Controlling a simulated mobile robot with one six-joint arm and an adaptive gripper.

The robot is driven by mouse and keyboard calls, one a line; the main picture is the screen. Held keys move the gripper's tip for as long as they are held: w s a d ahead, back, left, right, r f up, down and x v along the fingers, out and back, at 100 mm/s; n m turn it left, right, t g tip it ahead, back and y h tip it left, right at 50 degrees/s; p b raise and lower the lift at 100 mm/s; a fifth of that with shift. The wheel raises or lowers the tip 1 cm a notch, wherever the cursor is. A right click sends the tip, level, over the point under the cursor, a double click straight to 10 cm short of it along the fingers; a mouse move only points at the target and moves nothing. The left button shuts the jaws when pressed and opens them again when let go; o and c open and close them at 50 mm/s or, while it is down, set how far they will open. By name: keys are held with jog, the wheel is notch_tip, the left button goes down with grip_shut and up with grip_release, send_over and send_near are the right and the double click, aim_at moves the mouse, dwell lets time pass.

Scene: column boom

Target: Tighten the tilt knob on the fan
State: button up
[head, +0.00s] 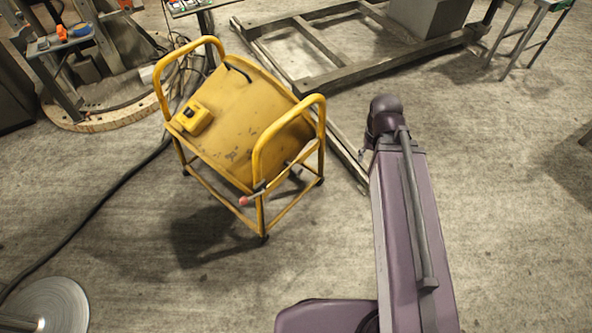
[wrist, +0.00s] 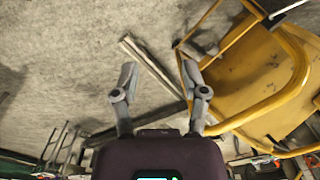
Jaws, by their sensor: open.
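The yellow fan unit (head: 243,125) is a tilted drum-like body in a tubular frame on small casters, left of centre in the head view. I cannot tell for certain which part is the tilt knob. In the wrist view the yellow unit (wrist: 245,78) fills the right side. My gripper (wrist: 159,72) is open with nothing between its fingers. Its right finger appears close to a yellow tube; contact cannot be told. The gripper is not visible in the head view.
A metal floor frame (head: 350,75) lies behind the fan. A dark cable (head: 105,195) runs across the floor at left. A round metal base (head: 50,305) stands at bottom left. A small table (head: 525,35) is at top right. The floor at right is mostly clear.

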jog(key=o, duration=0.6)
jog(key=shift+d+f, duration=0.1)
jog(key=shift+d, duration=0.1)
jog(key=n+t+y+b, duration=0.9)
jog(key=n+y+b, duration=0.15)
jog(key=b, duration=4.15)
send_near(300, 172)
jog(key=s+d+r, duration=0.1)
jog(key=s, duration=0.1)
jog(key=shift+w+r, duration=0.15)
jog(key=shift+w, duration=0.05)
jog(key=b+x, duration=0.5)
jog(key=x, duration=0.8)
jog(key=shift+w+f+b, duration=0.25)
jog(key=shift+w+b, duration=0.05)
jog(key=shift+w, duration=0.1)
